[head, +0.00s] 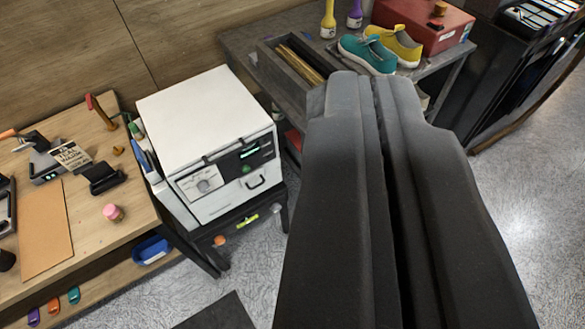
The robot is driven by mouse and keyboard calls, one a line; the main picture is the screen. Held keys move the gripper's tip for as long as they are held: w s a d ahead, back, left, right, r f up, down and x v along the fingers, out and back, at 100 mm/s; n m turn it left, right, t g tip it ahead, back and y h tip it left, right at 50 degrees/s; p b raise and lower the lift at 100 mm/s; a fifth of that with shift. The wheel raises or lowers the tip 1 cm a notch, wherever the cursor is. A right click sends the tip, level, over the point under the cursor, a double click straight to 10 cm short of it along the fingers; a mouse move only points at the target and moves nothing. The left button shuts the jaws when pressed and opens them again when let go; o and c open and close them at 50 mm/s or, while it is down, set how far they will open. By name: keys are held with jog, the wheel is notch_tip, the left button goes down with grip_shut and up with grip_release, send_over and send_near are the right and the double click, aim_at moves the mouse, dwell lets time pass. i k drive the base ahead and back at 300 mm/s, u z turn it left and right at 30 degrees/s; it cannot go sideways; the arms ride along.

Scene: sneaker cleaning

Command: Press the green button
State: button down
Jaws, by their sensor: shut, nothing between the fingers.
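A small green button (246,169) sits on the dark front panel of a white box-shaped machine (205,110), left of centre in the head view. The button is not covered.
A wooden workbench (100,215) with tools stands at the left. A grey table (255,38) behind holds teal and yellow sneakers (367,55), a tray (290,66), bottles and a red box (425,25). A black rack (500,65) stands at the right. Grey floor (510,200) is clear at the right.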

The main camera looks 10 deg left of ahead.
aim_at(245, 169)
jog(key=z, duration=1.2)
jog(key=k, duration=0.7)
jog(key=u, duration=1.35)
jog(key=i, duration=1)
